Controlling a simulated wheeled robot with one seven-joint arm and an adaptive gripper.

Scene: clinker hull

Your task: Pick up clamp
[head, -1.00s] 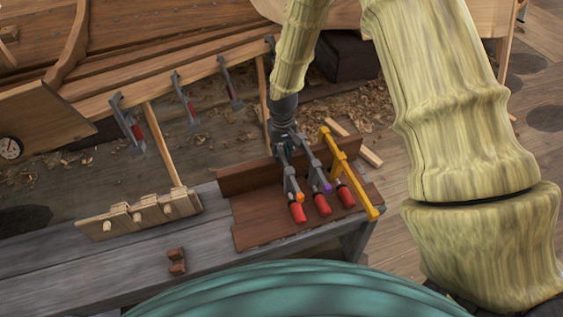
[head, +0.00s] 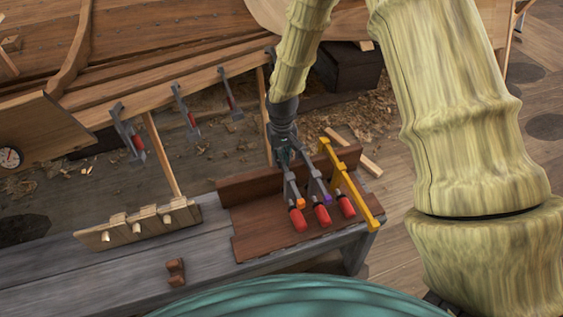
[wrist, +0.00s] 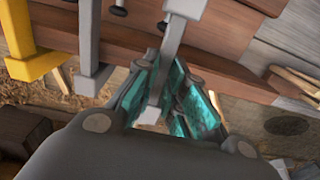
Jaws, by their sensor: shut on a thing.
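Several bar clamps with red handles stand at a reddish-brown wooden rack (head: 248,236) on the bench. The leftmost is a grey clamp with an orange tip (head: 300,203). Beside it are a grey clamp with a purple tip (head: 327,198) and a yellow clamp (head: 352,190). My gripper (head: 284,158) is at the upper end of the orange-tipped clamp. In the wrist view my gripper's teal fingers (wrist: 165,100) are shut on this clamp's grey bar (wrist: 172,55). The other grey bar (wrist: 88,45) and the yellow clamp (wrist: 32,66) are left of it there.
A wooden peg block (head: 138,226) and a small brown wooden piece (head: 176,271) lie on the grey bench (head: 110,265). Several clamps (head: 128,133) hang on the hull plank behind. The neighbouring purple-tipped clamp is close to my gripper.

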